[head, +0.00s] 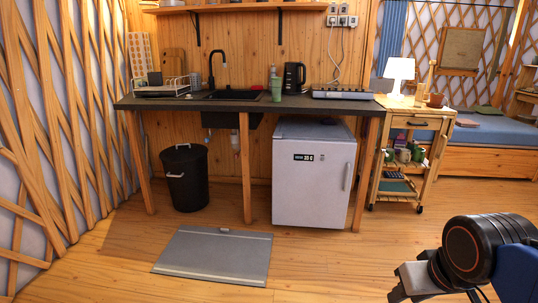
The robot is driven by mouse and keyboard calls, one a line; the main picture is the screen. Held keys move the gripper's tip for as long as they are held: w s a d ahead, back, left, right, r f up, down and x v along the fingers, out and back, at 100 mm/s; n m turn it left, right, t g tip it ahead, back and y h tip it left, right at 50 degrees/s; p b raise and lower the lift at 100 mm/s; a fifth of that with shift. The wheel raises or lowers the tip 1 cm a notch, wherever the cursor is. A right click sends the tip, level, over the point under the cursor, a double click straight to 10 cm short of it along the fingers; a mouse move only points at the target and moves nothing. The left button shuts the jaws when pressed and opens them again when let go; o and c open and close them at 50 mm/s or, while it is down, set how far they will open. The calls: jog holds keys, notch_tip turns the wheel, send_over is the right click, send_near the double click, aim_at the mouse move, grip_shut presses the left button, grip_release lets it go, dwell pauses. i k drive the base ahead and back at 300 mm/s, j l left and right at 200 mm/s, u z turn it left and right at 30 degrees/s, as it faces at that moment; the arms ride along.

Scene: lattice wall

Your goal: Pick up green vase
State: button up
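A small green vase (276,89) stands upright on the dark countertop (140,102), just right of the sink. A paler green item, perhaps a bottle, shows right behind it. My gripper (403,287) is at the lower right, far in front of the counter and well away from the vase. Its fingers are small and partly cut off by the bottom edge, so I cannot tell whether they are open or shut. I see nothing held in it.
A black kettle (294,77) and a hob (343,92) stand right of the vase; a black tap (211,70) is left. A white fridge (314,180), black bin (185,178) and wooden trolley (418,118) stand below and beside. A grey panel (215,254) lies on otherwise clear floor.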

aim_at(277, 82)
jog(key=i, duration=1.7)
